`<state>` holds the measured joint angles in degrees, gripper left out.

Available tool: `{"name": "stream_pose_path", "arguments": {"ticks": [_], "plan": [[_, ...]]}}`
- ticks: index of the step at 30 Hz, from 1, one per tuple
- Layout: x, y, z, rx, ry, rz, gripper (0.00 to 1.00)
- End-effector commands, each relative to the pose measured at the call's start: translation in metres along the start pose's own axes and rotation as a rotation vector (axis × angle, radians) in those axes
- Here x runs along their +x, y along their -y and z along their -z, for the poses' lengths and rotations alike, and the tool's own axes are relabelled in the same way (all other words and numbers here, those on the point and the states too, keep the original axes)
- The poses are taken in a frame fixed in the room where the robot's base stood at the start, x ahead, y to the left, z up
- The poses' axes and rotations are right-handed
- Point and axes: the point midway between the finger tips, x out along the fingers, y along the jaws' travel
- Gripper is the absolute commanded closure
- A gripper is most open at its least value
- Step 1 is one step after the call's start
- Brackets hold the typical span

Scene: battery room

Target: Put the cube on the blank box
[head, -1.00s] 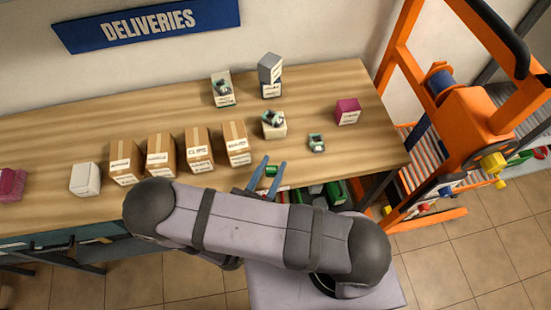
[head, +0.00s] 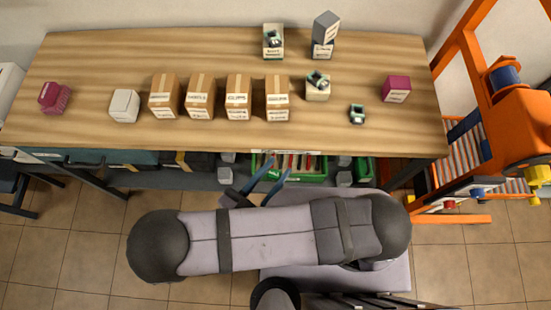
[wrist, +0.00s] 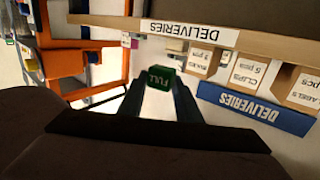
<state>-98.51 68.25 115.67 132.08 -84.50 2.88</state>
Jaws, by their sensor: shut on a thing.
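A green cube marked FULL (wrist: 160,77) is between the fingertips of my gripper (wrist: 160,82) in the wrist view. My gripper is shut on it. In the head view my gripper (head: 272,176) is just in front of the table's front edge, and the cube is hard to tell from the green crate behind it. The blank box (head: 124,106) is a plain white box on the left part of the table, left of the row of labelled brown boxes (head: 239,98). Its visible faces bear no lettering. My gripper is well to its right and apart from it.
The wooden table (head: 200,52) also holds a maroon box (head: 55,97) at left, another maroon box (head: 397,89) at right, and a grey box on a dark one (head: 325,27). Small dark devices sit nearby. A green crate (head: 318,168) is below the front edge. An orange frame (head: 505,105) stands at right.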

Motion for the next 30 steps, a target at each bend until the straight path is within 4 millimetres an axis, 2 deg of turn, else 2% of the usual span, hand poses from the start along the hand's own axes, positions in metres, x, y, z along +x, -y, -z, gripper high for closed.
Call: {"name": "stream_pose_path", "arguments": {"ticks": [8, 13, 17, 21, 26, 30], "plan": [[-0.001, 0.008, -0.004, 0.000, 0.000, 0.017, 0.90], [-0.005, 0.040, -0.017, -0.003, 0.001, 0.083, 0.90], [-0.014, 0.085, -0.028, -0.005, 0.002, 0.180, 0.90], [-0.027, 0.142, -0.035, -0.010, 0.001, 0.312, 0.90], [-0.044, 0.203, -0.031, -0.018, 0.001, 0.465, 0.90], [-0.059, 0.255, -0.019, -0.023, 0.001, 0.601, 0.90]]}}
